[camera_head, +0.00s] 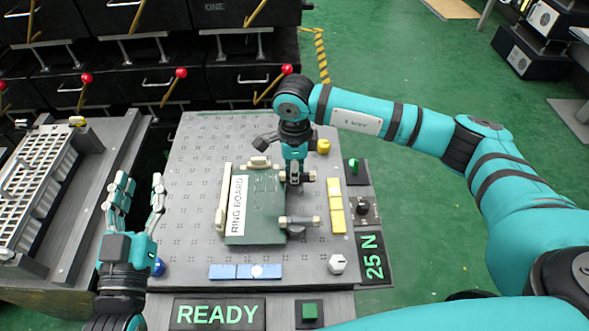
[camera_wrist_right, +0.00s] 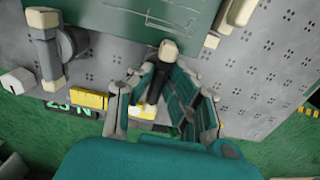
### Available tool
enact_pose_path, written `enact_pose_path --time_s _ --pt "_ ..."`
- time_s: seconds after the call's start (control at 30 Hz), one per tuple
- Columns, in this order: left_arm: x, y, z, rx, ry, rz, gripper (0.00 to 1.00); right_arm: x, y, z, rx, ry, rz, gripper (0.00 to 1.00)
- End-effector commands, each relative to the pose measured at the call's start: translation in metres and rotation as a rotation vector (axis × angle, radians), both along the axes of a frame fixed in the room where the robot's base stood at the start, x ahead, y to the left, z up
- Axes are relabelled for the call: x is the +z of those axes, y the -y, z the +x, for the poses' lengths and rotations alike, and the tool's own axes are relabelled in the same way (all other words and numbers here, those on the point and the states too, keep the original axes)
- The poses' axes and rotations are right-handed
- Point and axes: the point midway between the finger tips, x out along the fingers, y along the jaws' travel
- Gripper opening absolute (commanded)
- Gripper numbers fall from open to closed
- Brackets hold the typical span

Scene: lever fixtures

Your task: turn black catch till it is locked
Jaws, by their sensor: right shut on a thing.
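The green board labelled RING BOARD (camera_head: 262,205) lies on a grey perforated plate (camera_head: 185,160). My right gripper (camera_head: 296,176) points down at the board's upper right edge. In the right wrist view its fingers (camera_wrist_right: 166,95) are shut around the black catch (camera_wrist_right: 155,86), whose beige tip shows at the board's edge. In the head view the gripper largely hides that catch. A second, grey catch with beige ends (camera_head: 300,221) is at the board's lower right, also seen in the right wrist view (camera_wrist_right: 46,52). My left gripper (camera_head: 140,194) is open and empty, left of the plate.
Yellow blocks (camera_head: 336,206), a green knob (camera_head: 353,164) and a black knob (camera_head: 363,207) lie right of the board. Blue blocks (camera_head: 245,271) and a READY sign (camera_head: 218,314) are in front. A white rack (camera_head: 35,185) stands left; black drawers (camera_head: 235,85) stand behind.

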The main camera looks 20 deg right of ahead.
Motion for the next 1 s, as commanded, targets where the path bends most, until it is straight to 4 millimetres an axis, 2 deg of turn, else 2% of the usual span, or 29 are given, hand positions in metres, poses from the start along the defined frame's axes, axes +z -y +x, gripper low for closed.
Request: enact_pose_path --time_s 0.23,0.27,0.4,0.67,0.77,0.87,1.0 --pt "0.0 0.0 0.0 0.0 0.0 0.0 0.4 0.0 0.001 0.001 -0.004 0.001 0.0 0.0" --pt "0.0 0.0 0.0 0.0 0.0 0.0 0.4 0.0 0.001 0.001 -0.004 0.001 0.0 0.18" --pt "0.0 0.0 0.0 0.0 0.001 0.0 0.4 0.0 0.0 0.0 -0.003 0.001 0.0 0.36" --pt "0.0 0.0 0.0 -0.001 0.001 0.0 0.4 0.001 0.0 0.0 -0.001 0.0 0.0 0.37" --pt "0.0 0.0 0.0 -0.001 0.001 0.0 0.4 0.006 0.0 0.001 -0.001 0.001 0.001 0.37" --pt "0.0 0.0 0.0 -0.001 0.001 0.0 0.4 0.02 0.0 0.001 -0.001 0.004 0.002 0.37" --pt "0.0 0.0 0.0 -0.001 0.001 0.0 0.4 0.05 0.0 0.002 -0.001 0.005 0.0 0.37"
